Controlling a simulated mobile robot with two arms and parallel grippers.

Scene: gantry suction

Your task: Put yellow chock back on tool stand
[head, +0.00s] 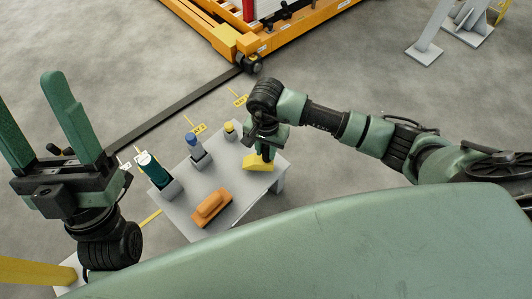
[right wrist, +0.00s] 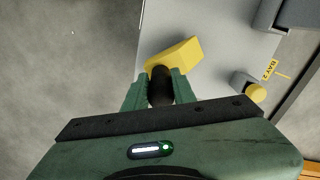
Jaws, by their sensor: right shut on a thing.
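The yellow chock (head: 258,163) is a wedge at the right end of the grey tool stand (head: 230,172). My right gripper (head: 263,148) is above it, shut on the chock's dark handle, which shows between the fingers in the right wrist view (right wrist: 160,88). The yellow wedge body (right wrist: 178,57) sticks out beyond the fingertips there, over or on the grey top; I cannot tell whether it touches. My left gripper (head: 52,120) is open and empty, fingers pointing up, left of the stand.
On the stand are an orange block (head: 212,207), a dark green cylinder (head: 155,172), a blue-topped item (head: 193,146) and a small yellow item (head: 230,128) in grey holders. An orange gantry frame (head: 285,35) lies beyond, with a dark floor rail (head: 180,105).

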